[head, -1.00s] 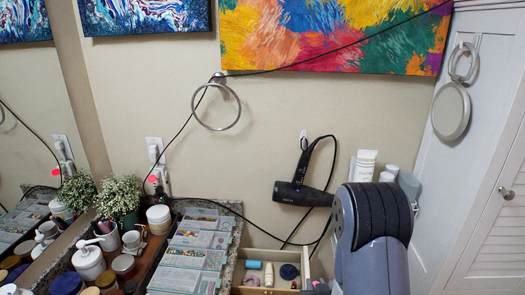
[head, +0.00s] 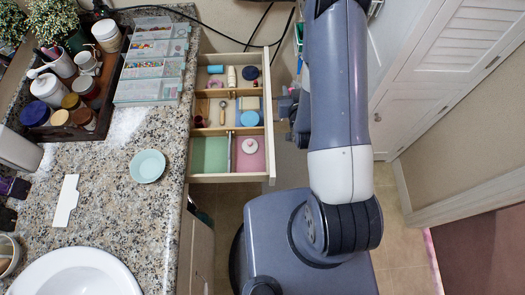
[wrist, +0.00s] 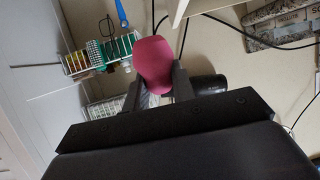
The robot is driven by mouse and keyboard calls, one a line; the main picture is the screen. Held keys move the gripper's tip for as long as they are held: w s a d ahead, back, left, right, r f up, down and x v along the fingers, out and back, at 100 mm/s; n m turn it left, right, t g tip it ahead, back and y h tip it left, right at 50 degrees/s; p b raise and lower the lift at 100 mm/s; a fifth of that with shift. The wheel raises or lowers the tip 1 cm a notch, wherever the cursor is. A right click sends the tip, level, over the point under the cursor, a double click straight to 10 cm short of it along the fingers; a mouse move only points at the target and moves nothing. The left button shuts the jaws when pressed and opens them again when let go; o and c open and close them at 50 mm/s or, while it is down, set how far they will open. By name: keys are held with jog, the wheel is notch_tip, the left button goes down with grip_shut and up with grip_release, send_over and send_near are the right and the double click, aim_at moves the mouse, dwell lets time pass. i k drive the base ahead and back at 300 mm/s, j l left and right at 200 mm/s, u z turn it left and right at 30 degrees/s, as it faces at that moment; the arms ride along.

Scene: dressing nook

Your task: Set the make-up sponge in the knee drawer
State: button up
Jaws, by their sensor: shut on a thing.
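The make-up sponge (wrist: 153,62) is a dark pink, rounded piece in the wrist view. My gripper (wrist: 154,90) is shut on its lower part, and its upper part sticks out beyond the fingers. In the head view my gripper (head: 288,104) is just right of the open knee drawer (head: 268,135), outside its front edge, partly hidden by my arm. The drawer is pulled out from under the counter and split into several compartments. Its two near compartments have a green floor (head: 210,154) and a pink floor (head: 251,163).
A white round item (head: 250,146) lies in the pink-floored compartment. A blue lid (head: 250,118), a wooden-handled brush (head: 222,112) and small bottles fill the farther compartments. The granite counter (head: 120,200) stands left, with a pale green dish (head: 148,166) and clear organisers (head: 152,68).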

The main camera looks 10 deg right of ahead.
aim_at(249, 167)
jog(key=l+u, duration=0.25)
jog(key=l, duration=0.25)
jog(key=k+l+u, duration=0.1)
jog(key=l+u, duration=0.2)
jog(key=l, duration=0.2)
jog(key=u, duration=2.15)
